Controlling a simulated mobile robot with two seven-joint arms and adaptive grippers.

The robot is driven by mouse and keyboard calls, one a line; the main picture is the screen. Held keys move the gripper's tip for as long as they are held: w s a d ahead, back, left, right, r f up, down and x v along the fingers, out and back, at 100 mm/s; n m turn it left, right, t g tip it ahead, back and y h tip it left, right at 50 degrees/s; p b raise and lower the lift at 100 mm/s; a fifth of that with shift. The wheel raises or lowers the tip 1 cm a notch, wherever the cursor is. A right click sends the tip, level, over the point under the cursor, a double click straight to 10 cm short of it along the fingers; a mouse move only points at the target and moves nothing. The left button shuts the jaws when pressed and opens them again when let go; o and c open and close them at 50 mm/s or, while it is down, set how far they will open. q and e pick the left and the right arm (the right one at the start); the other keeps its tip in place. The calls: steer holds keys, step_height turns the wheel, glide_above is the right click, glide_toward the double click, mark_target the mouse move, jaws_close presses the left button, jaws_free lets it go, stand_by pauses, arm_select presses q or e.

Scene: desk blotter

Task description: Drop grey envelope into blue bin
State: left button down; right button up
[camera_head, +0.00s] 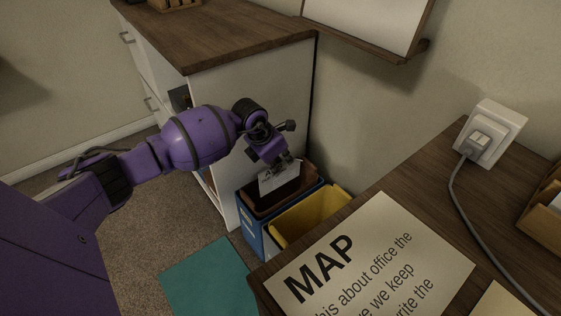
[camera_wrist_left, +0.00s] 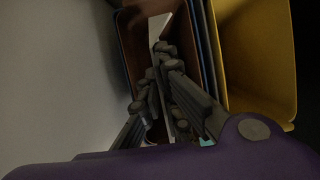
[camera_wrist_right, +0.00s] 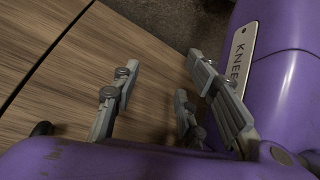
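The grey envelope (camera_head: 279,180), a pale flat piece with dark marks, hangs at the fingers of my left gripper (camera_head: 284,163) in the head view. My left gripper looks shut on it. The envelope is over the opening of the blue bin (camera_head: 246,225), which has blue outer walls, a pale label and a brown inside. In the left wrist view, the fingers (camera_wrist_left: 160,85) are close together with a pale strip between them, over the brown inside; a blue rim (camera_wrist_left: 207,50) runs along the right. My right gripper (camera_wrist_right: 160,82) is open and empty in the right wrist view.
A yellow bin (camera_head: 318,212) stands right beside the blue one. A white cabinet (camera_head: 245,95) with a wooden top is behind the bins. The wooden desk (camera_head: 385,180) with a MAP sheet (camera_head: 375,265) is at the right. A teal mat (camera_head: 210,280) lies on the carpet.

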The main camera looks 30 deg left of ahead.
arm_select(q)
steer(key=shift+f+b, duration=0.85)
steer(key=shift+f, duration=1.05)
steer(key=c, duration=1.9)
jaws_free()
steer(key=shift+o, duration=0.2)
steer(key=shift+s+r, duration=0.1)
steer(key=shift+r, duration=0.2)
steer(key=v, duration=1)
steer(key=shift+s+r, duration=0.1)
steer(key=shift+r, duration=0.05)
steer(key=shift+s+r, duration=0.2)
steer(key=shift+r, duration=0.3)
